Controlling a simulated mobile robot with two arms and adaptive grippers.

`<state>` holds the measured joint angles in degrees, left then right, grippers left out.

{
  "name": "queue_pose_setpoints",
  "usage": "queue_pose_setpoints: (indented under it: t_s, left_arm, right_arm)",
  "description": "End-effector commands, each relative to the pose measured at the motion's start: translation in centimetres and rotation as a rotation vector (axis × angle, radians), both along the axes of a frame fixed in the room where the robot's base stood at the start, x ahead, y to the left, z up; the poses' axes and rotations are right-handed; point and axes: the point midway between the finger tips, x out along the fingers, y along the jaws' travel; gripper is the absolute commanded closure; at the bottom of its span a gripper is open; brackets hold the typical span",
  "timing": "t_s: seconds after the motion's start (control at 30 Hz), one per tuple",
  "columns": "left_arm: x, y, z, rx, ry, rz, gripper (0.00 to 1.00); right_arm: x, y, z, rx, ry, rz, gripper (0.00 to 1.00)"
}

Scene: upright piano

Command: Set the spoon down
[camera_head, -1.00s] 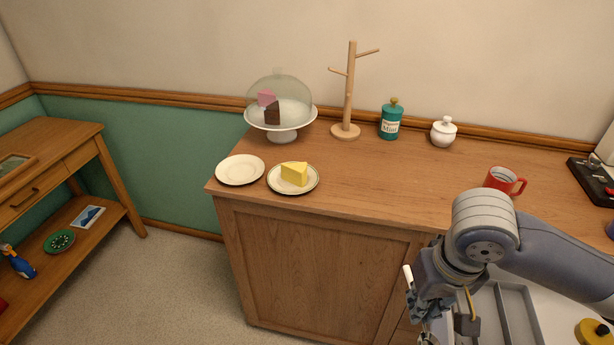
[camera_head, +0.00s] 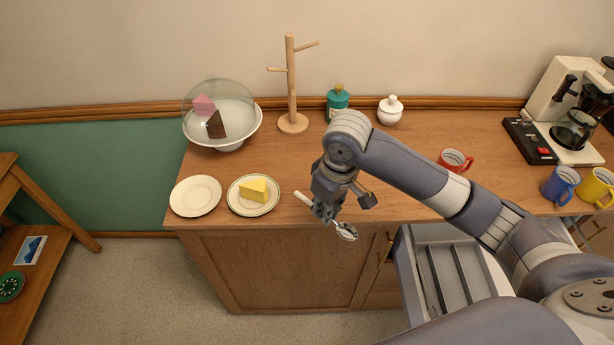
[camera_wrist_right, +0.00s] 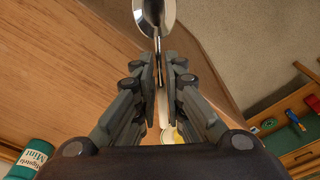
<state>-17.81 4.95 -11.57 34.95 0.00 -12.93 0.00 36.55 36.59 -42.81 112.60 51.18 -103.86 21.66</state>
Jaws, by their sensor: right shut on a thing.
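My right gripper (camera_head: 326,211) is shut on the spoon (camera_head: 346,232), near the counter's front edge and right of the cake plate. The spoon's metal bowl points down and right in the head view, and its pale handle end sticks out to the upper left. In the right wrist view the gripper (camera_wrist_right: 161,70) clasps the spoon between both fingers, with the shiny bowl (camera_wrist_right: 154,14) at the top. The spoon looks held above the counter; its exact height is unclear. My left gripper is out of view.
On the wooden counter (camera_head: 415,205) are an empty white plate (camera_head: 195,196), a plate with yellow cake (camera_head: 253,190), a domed cake stand (camera_head: 228,112), a mug tree (camera_head: 292,85) and a red mug (camera_head: 454,160). An open drawer (camera_head: 447,272) juts out at the front.

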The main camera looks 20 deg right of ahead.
Motion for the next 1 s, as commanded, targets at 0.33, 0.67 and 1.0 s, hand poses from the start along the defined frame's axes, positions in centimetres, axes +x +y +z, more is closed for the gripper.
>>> queue_pose_setpoints:
  t_s: [0.33,0.67,1.0]
  left_arm:
    - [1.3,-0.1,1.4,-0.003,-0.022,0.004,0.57]
    - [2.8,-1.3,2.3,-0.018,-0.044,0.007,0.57]
    - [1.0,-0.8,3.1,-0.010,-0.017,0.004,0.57]
  right_arm:
    - [6.4,0.0,-0.3,0.000,0.000,-0.003,1.00]
    - [11.0,0.1,-0.8,0.001,-0.001,-0.001,1.00]
    - [12.1,0.0,-2.2,-0.003,0.005,-0.001,1.00]
